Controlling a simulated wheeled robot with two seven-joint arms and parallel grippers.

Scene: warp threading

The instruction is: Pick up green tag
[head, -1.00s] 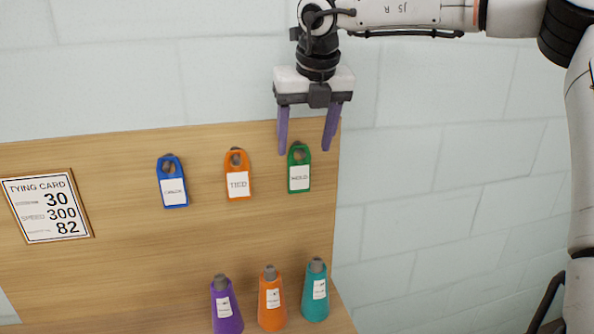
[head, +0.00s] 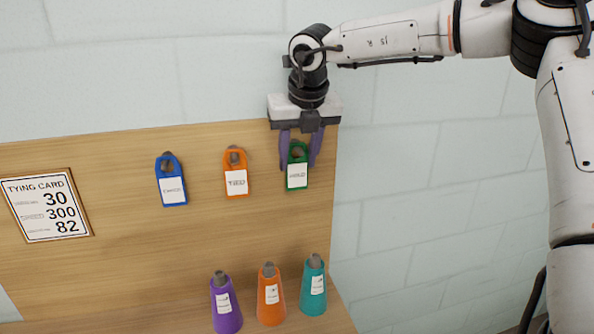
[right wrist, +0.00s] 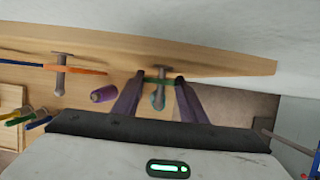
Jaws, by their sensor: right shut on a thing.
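The green tag (head: 297,174) with a white label hangs at the right end of a row of tags on the wooden board (head: 110,150). My right gripper (head: 300,165) has come down from above and is shut on the tag, one purple finger on each side of its upper part. In the right wrist view the green tag (right wrist: 157,101) shows edge-on between the fingertips, beside a grey peg (right wrist: 158,80). The label faces the head camera and the tag is upright. My left gripper is not in view.
An orange tag (head: 236,183) and a blue tag (head: 173,187) hang to the left. Below stand a purple cone (head: 227,312), an orange cone (head: 271,303) and a teal cone (head: 313,293). A tying card (head: 45,208) is at far left. Bare wall lies to the right.

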